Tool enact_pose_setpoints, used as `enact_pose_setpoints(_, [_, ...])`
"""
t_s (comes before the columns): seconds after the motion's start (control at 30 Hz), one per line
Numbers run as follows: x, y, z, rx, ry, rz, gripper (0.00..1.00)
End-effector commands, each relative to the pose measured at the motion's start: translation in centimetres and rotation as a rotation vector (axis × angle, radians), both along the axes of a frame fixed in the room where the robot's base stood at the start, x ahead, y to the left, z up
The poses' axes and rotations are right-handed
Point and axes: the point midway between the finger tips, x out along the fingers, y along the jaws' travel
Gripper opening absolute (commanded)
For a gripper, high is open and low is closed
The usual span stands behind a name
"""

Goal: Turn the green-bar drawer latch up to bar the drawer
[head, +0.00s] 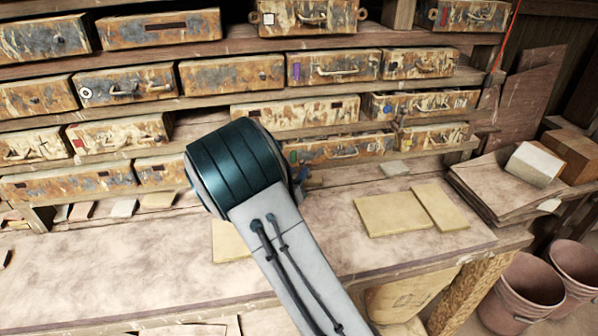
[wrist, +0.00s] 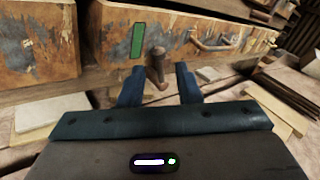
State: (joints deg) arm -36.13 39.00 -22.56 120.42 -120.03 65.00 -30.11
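The green-bar drawer (wrist: 185,30) is in front of my gripper in the wrist view, with its green bar (wrist: 138,40) left of the handle (wrist: 215,43). A brown latch (wrist: 157,66) sits at the drawer's lower edge, right of the bar, its arm hanging down. My gripper (wrist: 159,82) is open, with one blue finger on each side of the latch's lower end. I cannot tell whether a finger touches it.
Rows of worn drawers fill the shelves (head: 220,46). Below is a wooden bench (head: 120,265) with flat yellowish tiles (head: 390,213) right of my arm.

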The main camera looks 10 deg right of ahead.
Motion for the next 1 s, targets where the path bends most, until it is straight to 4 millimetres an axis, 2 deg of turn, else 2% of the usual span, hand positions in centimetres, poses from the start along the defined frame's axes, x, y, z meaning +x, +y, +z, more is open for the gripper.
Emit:
enact_pose_setpoints(0.2, [-4.2,3.2,-0.1,0.002,-0.001,0.004,0.31])
enact_pose_setpoints(0.4, [-7.2,5.4,0.0,0.001,0.001,0.003,0.31])
enact_pose_setpoints(0.6, [-8.6,6.3,0.1,0.0,0.0,0.0,0.31])
enact_pose_setpoints(0.87, [-8.7,6.3,0.2,-0.001,0.0,-0.002,0.31])
enact_pose_setpoints(0.9, [-8.7,6.3,0.2,0.0,0.0,-0.001,0.28])
enact_pose_setpoints(1.0, [-8.9,5.9,0.3,0.014,-0.004,-0.016,0.0])
